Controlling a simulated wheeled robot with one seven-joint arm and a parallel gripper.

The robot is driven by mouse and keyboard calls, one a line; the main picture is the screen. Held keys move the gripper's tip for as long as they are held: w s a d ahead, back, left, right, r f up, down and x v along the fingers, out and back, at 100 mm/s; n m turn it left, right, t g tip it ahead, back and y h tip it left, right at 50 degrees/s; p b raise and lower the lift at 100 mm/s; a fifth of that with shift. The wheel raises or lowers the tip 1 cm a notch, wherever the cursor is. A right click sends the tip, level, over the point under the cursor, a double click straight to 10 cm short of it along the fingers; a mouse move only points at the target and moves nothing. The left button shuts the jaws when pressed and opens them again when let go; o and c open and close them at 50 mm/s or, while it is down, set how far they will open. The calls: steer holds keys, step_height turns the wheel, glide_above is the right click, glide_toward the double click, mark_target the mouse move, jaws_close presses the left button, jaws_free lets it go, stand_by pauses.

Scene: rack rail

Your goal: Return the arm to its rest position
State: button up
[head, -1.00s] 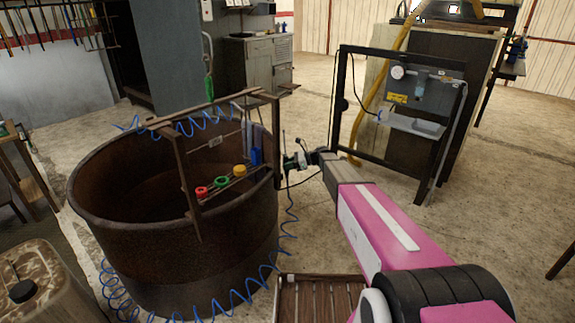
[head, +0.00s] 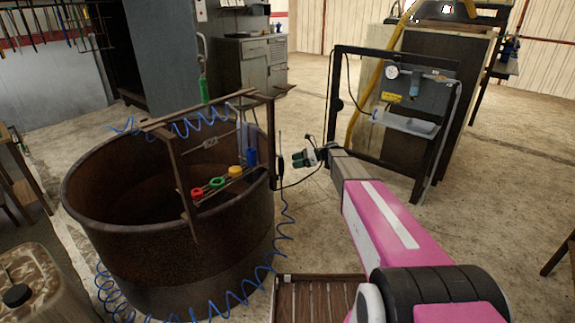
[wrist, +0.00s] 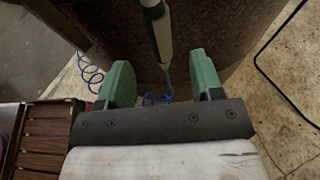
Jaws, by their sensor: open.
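My gripper (head: 298,159) is open and empty, its green fingers pointing left toward the right end post of the rack frame (head: 272,140). In the wrist view, my gripper (wrist: 160,82) has its two green fingers spread wide. A slim white and dark tool (wrist: 160,35) hangs beyond the fingers, and I see a gap between it and them. In the head view the thin tool (head: 281,150) hangs beside the rack post, left of the fingertips. My pink and white arm reaches from the lower right.
A rusty round tub (head: 150,250) stands under the rack, with red, green and yellow rings (head: 217,183) on a rail. A blue coiled hose (head: 240,295) trails around it. A black-framed panel (head: 400,110) stands behind my arm. A slatted wooden piece (head: 315,300) is below. Open floor lies right.

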steer(key=s+d+f+n+h, duration=0.1)
steer(key=s+d+n+h, duration=0.3)
steer(key=s, duration=0.7)
steer(key=s+d+f+n+h, duration=0.2)
steer(key=s+d+n+h, duration=0.3)
steer(key=s, duration=0.7)
steer(key=s+d+f+n+t+h, duration=0.1)
steer(key=s+d+n+h, duration=0.4)
steer(key=s+d+n, duration=0.3)
steer(key=s, duration=0.3)
steer(key=shift+s+f+n, duration=0.15)
steer(key=shift+f+n, duration=0.1)
steer(key=shift+n, duration=0.05)
